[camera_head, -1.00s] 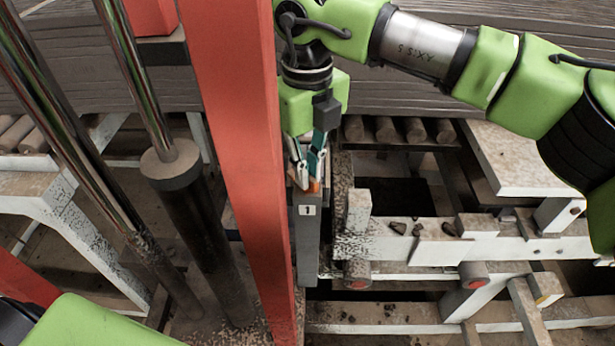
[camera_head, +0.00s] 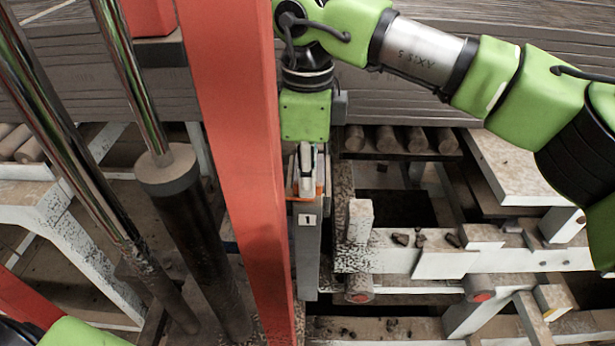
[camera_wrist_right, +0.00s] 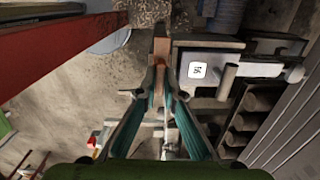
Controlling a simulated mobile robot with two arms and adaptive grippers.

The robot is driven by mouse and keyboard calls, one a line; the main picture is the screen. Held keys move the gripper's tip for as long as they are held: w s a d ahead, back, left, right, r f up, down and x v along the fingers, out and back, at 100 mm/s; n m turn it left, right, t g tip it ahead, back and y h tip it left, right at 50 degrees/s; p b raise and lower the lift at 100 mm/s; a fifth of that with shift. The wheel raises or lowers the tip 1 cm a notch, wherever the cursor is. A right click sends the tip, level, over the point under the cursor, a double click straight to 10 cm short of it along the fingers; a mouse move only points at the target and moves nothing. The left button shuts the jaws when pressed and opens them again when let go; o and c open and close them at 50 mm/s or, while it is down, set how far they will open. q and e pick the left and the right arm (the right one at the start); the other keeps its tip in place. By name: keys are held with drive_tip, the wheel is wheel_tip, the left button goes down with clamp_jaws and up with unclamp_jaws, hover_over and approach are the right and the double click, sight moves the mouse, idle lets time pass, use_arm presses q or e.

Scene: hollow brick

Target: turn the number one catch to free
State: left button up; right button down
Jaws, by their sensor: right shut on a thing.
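The number one catch is a small orange piece (camera_head: 319,191) on top of a grey post (camera_head: 307,240) that carries a white label with a "1" (camera_head: 309,219). My right gripper (camera_head: 306,188) points down at the post top, its fingers shut on the catch and partly hiding it. In the right wrist view, the teal fingers (camera_wrist_right: 160,84) close around the orange-brown catch (camera_wrist_right: 162,52), and the label (camera_wrist_right: 197,70) shows beside it. My left gripper is out of view.
A red upright beam (camera_head: 235,150) stands close to the left of the post and gripper. A dark cylinder with a shiny rod (camera_head: 190,220) is further left. A white frame with rubble (camera_head: 450,260) lies to the right. Stacked grey boards (camera_head: 430,100) are behind.

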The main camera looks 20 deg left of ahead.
drive_tip(key=shift+r+n, duration=0.1)
drive_tip(key=shift+n, duration=0.3)
drive_tip(key=c, duration=2.2)
unclamp_jaws()
drive_tip(key=shift+o, duration=0.2)
wheel_tip(320, 180, up, 12)
